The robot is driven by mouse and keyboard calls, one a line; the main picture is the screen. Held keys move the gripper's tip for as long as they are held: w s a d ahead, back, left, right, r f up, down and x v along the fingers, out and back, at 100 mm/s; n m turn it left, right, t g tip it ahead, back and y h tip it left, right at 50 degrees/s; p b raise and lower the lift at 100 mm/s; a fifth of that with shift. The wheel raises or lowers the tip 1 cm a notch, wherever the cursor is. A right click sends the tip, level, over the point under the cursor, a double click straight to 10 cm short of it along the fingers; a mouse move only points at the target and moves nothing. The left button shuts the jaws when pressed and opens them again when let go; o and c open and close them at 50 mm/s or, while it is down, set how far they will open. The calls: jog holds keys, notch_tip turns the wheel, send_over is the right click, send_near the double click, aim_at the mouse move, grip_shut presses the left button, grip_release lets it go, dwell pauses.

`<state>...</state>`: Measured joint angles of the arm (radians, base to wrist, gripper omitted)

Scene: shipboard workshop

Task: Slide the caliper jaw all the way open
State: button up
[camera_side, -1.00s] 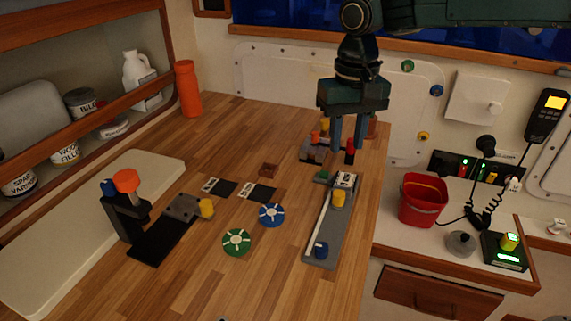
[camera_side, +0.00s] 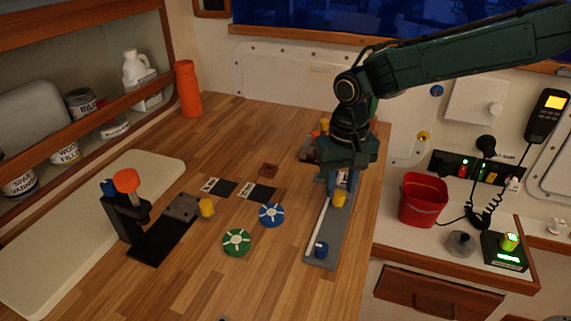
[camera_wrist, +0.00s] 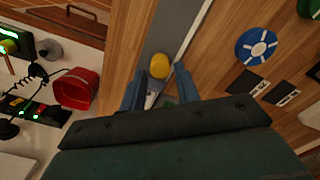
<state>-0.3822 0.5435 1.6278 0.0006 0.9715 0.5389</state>
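The caliper (camera_side: 331,224) is a long grey bar on the wooden bench, running from my gripper toward the near right edge. My gripper (camera_side: 341,187) is low over the caliper's far end, just behind the yellow knob. In the wrist view, my two fingers (camera_wrist: 160,82) are apart, with the yellow knob (camera_wrist: 159,66) just beyond their tips. A pale labelled piece (camera_wrist: 152,99) shows between the fingers. Whether they touch the caliper is unclear.
Green (camera_side: 236,242) and blue (camera_side: 271,215) discs lie left of the caliper. A black stand with an orange knob (camera_side: 126,181) is farther left. A red bucket (camera_side: 423,200) stands on the lower counter at right. The bench's near middle is clear.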

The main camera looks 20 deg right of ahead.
aim_at(330, 227)
jog(key=shift+f, duration=1.5)
jog(key=shift+c, duration=0.2)
jog(key=c, duration=0.6)
jog(key=shift+s+a, duration=2.15)
jog(key=shift+a, duration=0.05)
jog(key=o, duration=0.6)
jog(key=shift+o, duration=0.2)
jog(key=shift+r, duration=0.1)
notch_tip(330, 227, up, 14)
